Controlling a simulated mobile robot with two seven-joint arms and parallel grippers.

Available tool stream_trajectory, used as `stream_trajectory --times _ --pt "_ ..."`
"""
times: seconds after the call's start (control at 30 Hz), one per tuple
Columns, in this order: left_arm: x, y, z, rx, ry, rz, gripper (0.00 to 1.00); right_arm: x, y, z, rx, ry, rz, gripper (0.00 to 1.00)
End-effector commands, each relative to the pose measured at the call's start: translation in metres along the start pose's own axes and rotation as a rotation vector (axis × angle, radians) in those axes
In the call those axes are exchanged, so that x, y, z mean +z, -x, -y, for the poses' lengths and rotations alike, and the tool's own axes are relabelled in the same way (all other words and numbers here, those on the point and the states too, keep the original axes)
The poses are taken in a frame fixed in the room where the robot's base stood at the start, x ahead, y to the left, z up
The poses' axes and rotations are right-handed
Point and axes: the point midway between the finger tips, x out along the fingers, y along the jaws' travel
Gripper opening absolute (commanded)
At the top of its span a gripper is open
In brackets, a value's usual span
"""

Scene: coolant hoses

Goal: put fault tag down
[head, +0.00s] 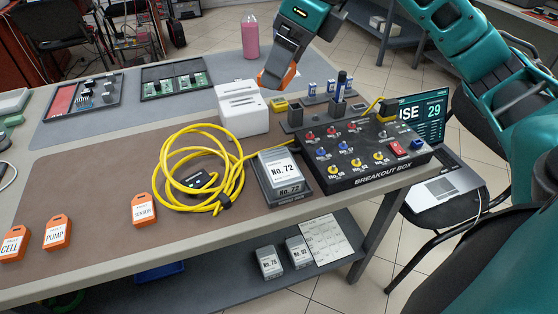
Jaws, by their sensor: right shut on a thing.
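Orange fault tags lie on the brown mat of the bench: CELL (14,243) at the far left, PUMP (57,232) beside it, and SENSOR (144,209) left of the yellow coil. My right gripper (278,78) is above the bench, behind the white device. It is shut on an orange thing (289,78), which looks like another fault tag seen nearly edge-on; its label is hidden. It appears held clear of the bench top. My left gripper is out of view.
A coiled yellow cable (166,165), a No. 72 box (281,172), the breakout box (355,160) and a white device (241,106) crowd the middle and right. A pink bottle (250,35) stands at the back. Bare mat (95,185) shows at left.

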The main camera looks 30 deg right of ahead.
Motion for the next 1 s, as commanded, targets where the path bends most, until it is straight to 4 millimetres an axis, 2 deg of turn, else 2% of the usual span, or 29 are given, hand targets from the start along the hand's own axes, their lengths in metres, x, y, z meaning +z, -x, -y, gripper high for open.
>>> stream_trajectory --times 0.07,0.17,0.6,0.7,1.0 --pt "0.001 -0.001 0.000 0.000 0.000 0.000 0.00 -0.002 -0.001 0.001 -0.012 -0.030 -0.001 0.47" --pt "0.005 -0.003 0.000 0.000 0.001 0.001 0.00 -0.009 -0.015 0.002 -0.015 -0.044 -0.005 0.47" --pt "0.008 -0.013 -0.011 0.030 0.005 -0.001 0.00 -0.053 -0.120 0.001 -0.013 -0.041 -0.005 0.47" --pt "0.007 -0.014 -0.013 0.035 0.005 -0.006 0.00 -0.059 -0.134 0.001 -0.013 -0.039 -0.004 0.47" --pt "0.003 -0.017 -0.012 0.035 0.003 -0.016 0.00 -0.068 -0.157 0.001 -0.014 -0.039 -0.004 0.47"
